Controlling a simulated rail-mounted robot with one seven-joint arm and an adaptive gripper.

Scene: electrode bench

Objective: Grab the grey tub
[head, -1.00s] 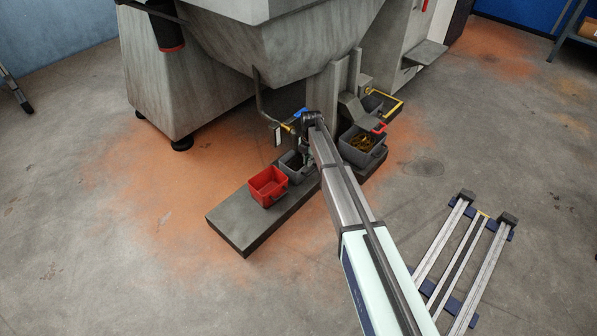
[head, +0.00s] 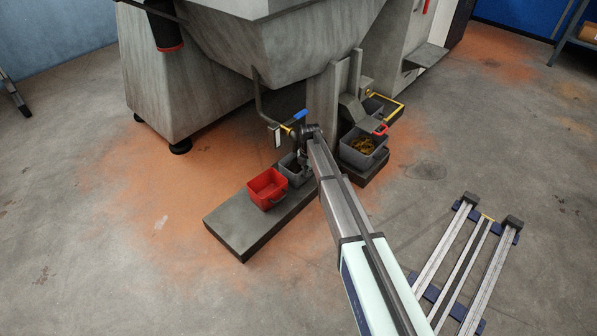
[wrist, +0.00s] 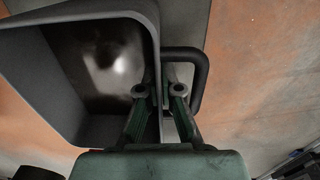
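A dark grey tub (head: 292,171) stands on the low slab just behind the red tub, partly hidden by my arm. In the wrist view the grey tub (wrist: 75,20) fills the left side, its inside dark and seemingly empty, with a black loop handle (wrist: 203,70) on its right side. My gripper (wrist: 160,91) is over the tub's rim on the handle side. One finger is on the inner side of the wall and the other on the outer side, by the handle. The fingers are apart, with gaps seen beside the wall.
A red tub (head: 266,188) stands close in front of the grey one. Another grey tub (head: 375,157) with brass-coloured pieces stands to the right, under a chute. A hopper machine (head: 275,45) overhangs behind. A low rail frame (head: 462,262) lies at right. The floor at left is clear.

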